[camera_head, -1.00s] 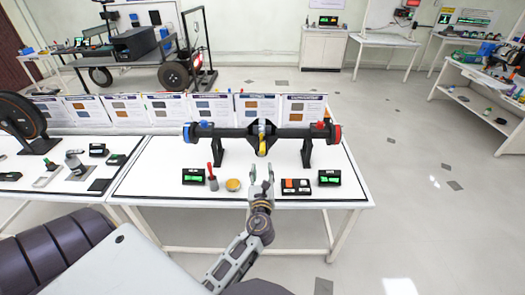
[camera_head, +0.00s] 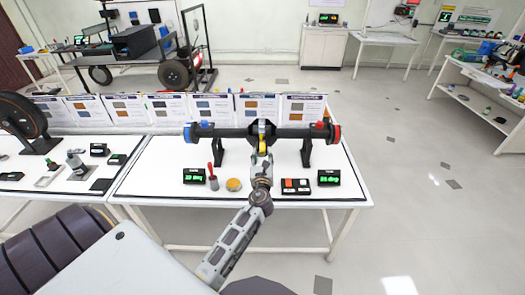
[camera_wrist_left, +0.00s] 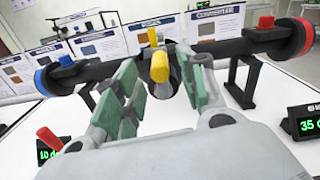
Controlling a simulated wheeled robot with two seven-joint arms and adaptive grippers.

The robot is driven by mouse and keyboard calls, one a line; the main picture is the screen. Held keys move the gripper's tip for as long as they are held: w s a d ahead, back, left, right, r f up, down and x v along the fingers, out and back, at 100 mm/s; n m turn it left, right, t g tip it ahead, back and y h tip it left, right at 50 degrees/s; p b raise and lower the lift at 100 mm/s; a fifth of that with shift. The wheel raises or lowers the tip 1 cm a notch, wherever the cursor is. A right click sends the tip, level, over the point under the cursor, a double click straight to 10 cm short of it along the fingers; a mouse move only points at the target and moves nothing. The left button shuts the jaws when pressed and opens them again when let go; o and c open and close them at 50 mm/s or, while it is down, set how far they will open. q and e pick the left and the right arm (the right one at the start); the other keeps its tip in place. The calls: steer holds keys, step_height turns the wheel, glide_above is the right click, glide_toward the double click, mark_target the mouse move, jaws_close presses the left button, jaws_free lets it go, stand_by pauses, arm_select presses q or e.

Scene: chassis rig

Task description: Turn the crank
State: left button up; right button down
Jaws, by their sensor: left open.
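A yellow crank handle (camera_head: 262,146) sits at the middle of a dark axle (camera_head: 232,132) held on two black stands on the white table. In the left wrist view the handle's rounded yellow end (camera_wrist_left: 160,67) points toward me. My left gripper (camera_head: 261,160) is open in front of the axle's centre. In the left wrist view its green-padded fingers (camera_wrist_left: 160,78) stand on either side of the yellow handle, with a gap showing around it. Whether any pad touches it is hard to tell. My right gripper is not in view.
Two green-lit displays stand at left (camera_head: 194,176) and right (camera_head: 329,178). Between them are a red-handled tool (camera_head: 212,176), a yellow round dish (camera_head: 233,185) and a dark box (camera_head: 296,186). The axle has a blue left end (camera_head: 188,133) and a red right end (camera_head: 337,133).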

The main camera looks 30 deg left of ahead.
mark_target(262, 151)
arm_select(q)
steer(key=shift+x, duration=1.75)
steer(key=shift+c, duration=0.2)
jaws_close()
